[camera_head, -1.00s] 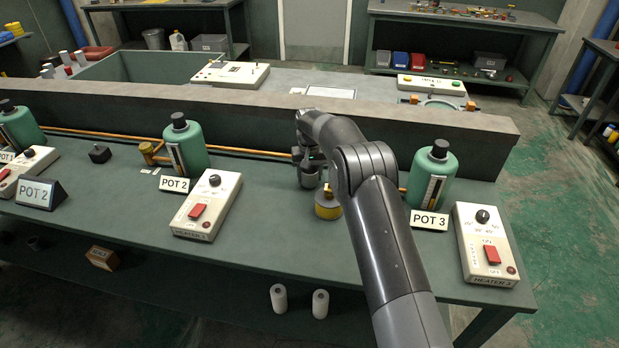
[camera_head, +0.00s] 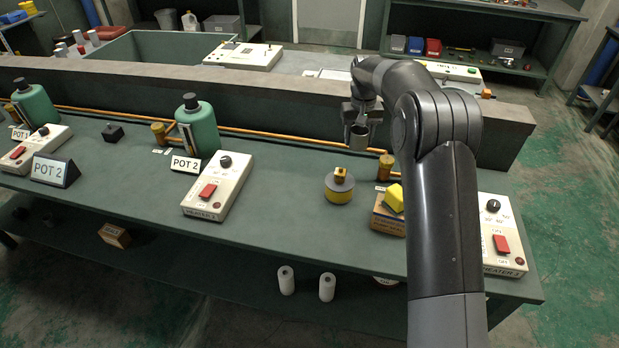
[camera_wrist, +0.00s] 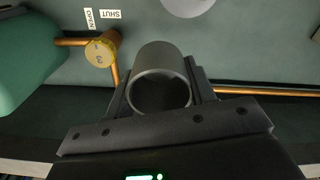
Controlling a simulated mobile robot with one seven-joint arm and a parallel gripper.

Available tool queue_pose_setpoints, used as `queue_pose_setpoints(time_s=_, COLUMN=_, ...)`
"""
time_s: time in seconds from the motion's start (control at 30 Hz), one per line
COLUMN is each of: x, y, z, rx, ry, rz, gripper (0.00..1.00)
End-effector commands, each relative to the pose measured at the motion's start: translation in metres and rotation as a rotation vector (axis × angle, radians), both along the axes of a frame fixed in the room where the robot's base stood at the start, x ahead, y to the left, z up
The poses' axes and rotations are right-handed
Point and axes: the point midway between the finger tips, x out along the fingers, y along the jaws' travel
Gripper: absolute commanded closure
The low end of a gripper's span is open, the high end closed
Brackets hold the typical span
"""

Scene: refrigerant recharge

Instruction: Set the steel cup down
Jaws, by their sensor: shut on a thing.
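The steel cup (camera_head: 358,139) is a small grey cylinder held upright in my gripper (camera_head: 362,113). It appears raised above the green bench top (camera_head: 275,180), in front of the low back wall. In the wrist view the cup (camera_wrist: 160,68) sits between the jaws of my gripper (camera_wrist: 160,95), and its round open mouth faces the camera. The inside is dark, so I cannot tell its contents. The jaws are shut on its sides.
A brass valve (camera_head: 385,166) stands just right of the cup; it also shows in the wrist view (camera_wrist: 102,50). A round yellow-banded thing (camera_head: 339,192) and a box with a yellow block (camera_head: 394,198) lie nearer. Heater 3 (camera_head: 503,240) is at right. My arm hides pot 3.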

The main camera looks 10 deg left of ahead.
Motion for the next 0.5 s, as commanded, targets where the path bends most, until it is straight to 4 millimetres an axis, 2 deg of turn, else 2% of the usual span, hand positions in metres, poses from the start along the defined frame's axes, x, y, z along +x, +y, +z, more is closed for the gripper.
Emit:
queue_pose_setpoints(time_s=0.13, x=0.001, y=0.0, z=0.036, rx=0.002, ry=-0.006, rz=0.0, gripper=0.73)
queue_pose_setpoints(time_s=0.37, x=-0.036, y=0.022, z=0.033, rx=0.001, ry=0.0, rz=0.004, gripper=0.73)
queue_pose_setpoints(time_s=0.5, x=-0.065, y=0.036, z=0.034, rx=0.001, ry=0.0, rz=0.005, gripper=0.73)
